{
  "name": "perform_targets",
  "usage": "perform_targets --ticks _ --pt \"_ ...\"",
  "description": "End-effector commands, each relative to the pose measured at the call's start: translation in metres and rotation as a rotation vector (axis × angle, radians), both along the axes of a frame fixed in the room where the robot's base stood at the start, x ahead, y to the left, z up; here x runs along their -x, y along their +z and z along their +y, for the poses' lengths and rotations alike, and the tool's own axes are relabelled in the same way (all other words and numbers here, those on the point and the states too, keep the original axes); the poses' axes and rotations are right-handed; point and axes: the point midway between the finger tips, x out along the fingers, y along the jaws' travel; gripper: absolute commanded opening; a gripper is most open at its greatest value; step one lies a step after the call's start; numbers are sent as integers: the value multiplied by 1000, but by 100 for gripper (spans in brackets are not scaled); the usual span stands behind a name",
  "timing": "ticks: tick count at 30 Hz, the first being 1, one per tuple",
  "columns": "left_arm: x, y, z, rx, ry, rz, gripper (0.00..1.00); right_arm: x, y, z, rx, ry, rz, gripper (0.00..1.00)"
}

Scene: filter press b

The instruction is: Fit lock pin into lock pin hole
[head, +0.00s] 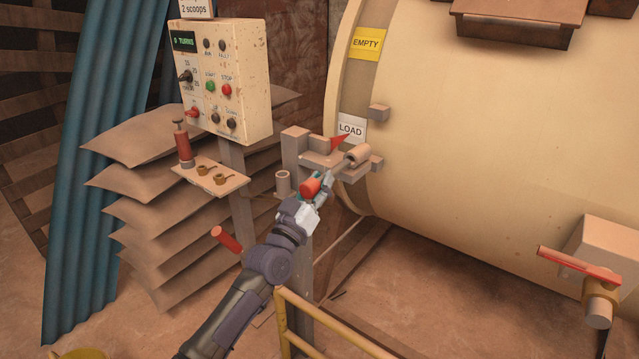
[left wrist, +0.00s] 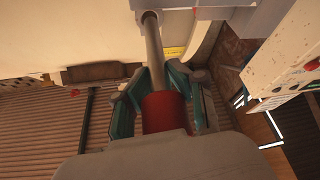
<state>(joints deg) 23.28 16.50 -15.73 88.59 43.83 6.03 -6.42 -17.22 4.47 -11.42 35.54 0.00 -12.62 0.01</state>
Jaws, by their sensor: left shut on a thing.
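My left gripper (head: 316,190) is shut on the lock pin by its red grip (head: 309,187), in front of the post beside the drum. In the left wrist view, the red grip (left wrist: 165,112) sits between the two green fingers (left wrist: 164,98), and the grey pin shaft (left wrist: 153,52) points away from me. The shaft's far end meets or overlaps a grey block (left wrist: 185,8) at the top. I cannot tell whether it is inside a hole. In the head view, a tan round sleeve (head: 357,154) lies just past the fingers, by the bracket. The hole's mouth is not clear. My right gripper is not in view.
The big cream drum (head: 480,130) carries LOAD (head: 351,128) and EMPTY (head: 366,43) labels. A control box (head: 222,80) and a small shelf (head: 232,183) stand left. An upright cup (head: 283,183) is beside the gripper. A yellow rail (head: 335,325) stands in front.

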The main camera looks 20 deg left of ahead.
Motion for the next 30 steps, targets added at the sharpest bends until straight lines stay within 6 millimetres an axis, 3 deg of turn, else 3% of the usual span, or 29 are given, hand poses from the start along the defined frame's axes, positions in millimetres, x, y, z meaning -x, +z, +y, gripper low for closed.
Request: perform_targets --ticks 30 --pt "-24 2 -9 1 -1 -4 0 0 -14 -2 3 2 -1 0"
